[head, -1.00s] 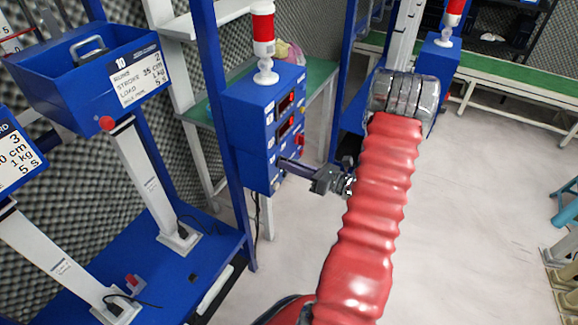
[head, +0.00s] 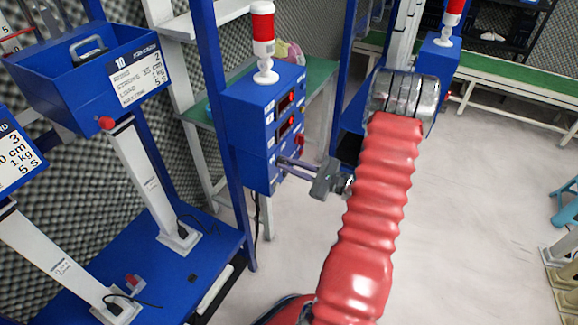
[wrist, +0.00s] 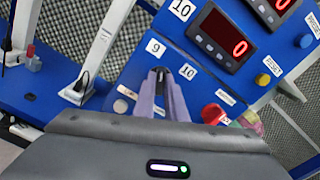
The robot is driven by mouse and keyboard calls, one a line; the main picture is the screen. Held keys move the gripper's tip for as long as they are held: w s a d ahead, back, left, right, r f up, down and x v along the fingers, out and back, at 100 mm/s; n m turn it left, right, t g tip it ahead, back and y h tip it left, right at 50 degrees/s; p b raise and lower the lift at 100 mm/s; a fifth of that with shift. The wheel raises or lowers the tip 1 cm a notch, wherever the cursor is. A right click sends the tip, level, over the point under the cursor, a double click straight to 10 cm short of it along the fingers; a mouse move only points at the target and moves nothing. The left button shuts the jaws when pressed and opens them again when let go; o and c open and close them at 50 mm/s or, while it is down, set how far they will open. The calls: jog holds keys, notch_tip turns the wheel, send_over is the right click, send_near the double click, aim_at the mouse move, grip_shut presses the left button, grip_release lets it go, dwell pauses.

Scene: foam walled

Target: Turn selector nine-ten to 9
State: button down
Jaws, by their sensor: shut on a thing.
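The blue control box (head: 262,130) stands on a blue post in the head view. In the wrist view its face carries the labels 9 (wrist: 155,47) and 10 (wrist: 188,71), with the selector between and below them. My gripper (wrist: 160,78) reaches the panel there, its two purple-grey fingers close together on the selector knob. The fingers cover most of the knob, so I cannot tell which number it points to. In the head view my gripper (head: 283,161) meets the lower right face of the box.
A red digital display (wrist: 222,38) reading 0 sits above the selector. A red button (wrist: 212,113) and a yellow button (wrist: 262,79) are to the right. A pale round knob (wrist: 120,106) is to the left. Open floor (head: 470,220) lies to the right of my arm.

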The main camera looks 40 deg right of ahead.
jog(key=shift+a+n, duration=0.1)
jog(key=shift+n, duration=0.3)
jog(key=c, duration=1.8)
grip_release()
jog(key=shift+s, duration=0.1)
jog(key=v, duration=1.3)
jog(key=shift+s, duration=0.4)
